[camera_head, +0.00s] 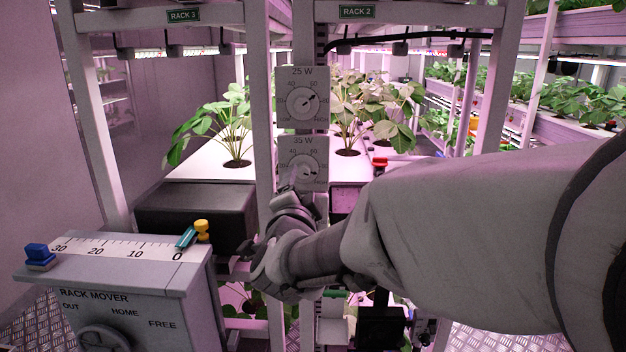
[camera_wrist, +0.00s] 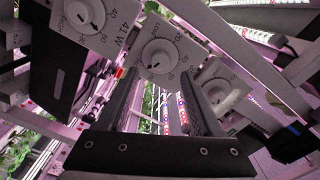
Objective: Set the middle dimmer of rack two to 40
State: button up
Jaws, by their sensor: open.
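Two dimmers show on the post under the RACK 2 sign (camera_head: 357,12) in the head view. The upper dimmer (camera_head: 303,101) reads 25 W, and the one below it (camera_head: 306,170) reads 35 W. My gripper (camera_head: 297,194) is just below and in front of the 35 W dial and hides the post beneath. In the wrist view, three dials run diagonally: a 41 W dimmer (camera_wrist: 85,14), a middle dimmer (camera_wrist: 160,55) and another dimmer (camera_wrist: 222,95). My open gripper (camera_wrist: 158,78) points at the middle one, its fingers apart and empty. Exact dial settings are too small to read.
The rack mover box (camera_head: 120,285), with a 0 to 30 scale and coloured sliders, stands at the lower left. A dark box (camera_head: 195,212) is behind it. Rack uprights flank the dimmer post, and plants stand behind on white trays.

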aim_at(302, 173)
jog(key=shift+w+d, duration=0.1)
jog(key=shift+w, duration=2.7)
grip_shut()
